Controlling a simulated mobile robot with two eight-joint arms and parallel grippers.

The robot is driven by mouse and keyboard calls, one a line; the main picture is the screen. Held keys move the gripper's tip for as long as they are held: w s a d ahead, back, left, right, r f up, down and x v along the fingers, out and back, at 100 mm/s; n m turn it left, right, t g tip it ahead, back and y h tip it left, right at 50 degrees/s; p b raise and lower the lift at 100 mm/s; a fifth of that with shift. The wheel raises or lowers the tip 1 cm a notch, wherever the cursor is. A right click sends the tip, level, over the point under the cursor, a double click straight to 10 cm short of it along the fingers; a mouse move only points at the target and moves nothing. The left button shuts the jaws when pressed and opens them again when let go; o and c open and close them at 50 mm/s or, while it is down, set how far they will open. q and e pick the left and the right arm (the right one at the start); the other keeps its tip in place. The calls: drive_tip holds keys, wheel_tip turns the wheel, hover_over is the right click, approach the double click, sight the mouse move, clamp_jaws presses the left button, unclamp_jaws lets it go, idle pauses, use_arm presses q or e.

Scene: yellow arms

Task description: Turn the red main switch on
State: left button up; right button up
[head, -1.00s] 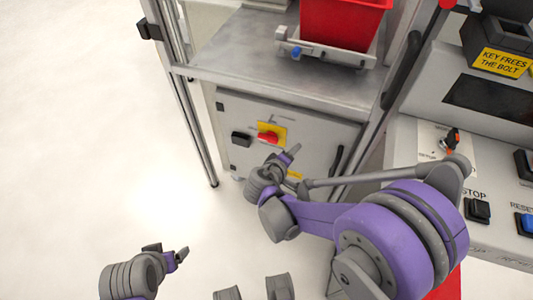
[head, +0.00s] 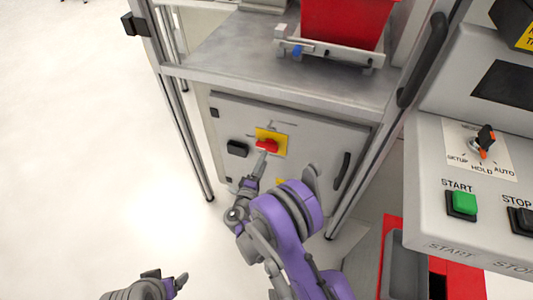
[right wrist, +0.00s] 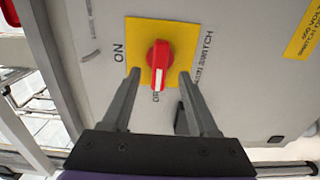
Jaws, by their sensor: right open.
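The red main switch (head: 267,145) sits on a yellow plate (head: 278,138) on the grey cabinet door. In the right wrist view the red knob (right wrist: 159,58) points its white mark down toward a partly hidden label, and "ON" is printed to its left. My right gripper (head: 260,165) is at the switch, just below it in the head view. In the right wrist view the gripper (right wrist: 160,75) is open, one finger on each side of the knob; I cannot tell whether they touch it. My left gripper (head: 168,280) is low at the left, its jaws unclear.
A black latch (head: 237,148) and a black door handle (head: 342,171) flank the switch. A shelf with a red bin (head: 345,22) is above. A console with a green START button (head: 463,203) stands at the right. The floor at the left is clear.

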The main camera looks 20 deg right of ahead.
sight(268, 150)
drive_tip(key=shift+x, duration=2.35)
drive_tip(key=shift+c, duration=0.2)
clamp_jaws()
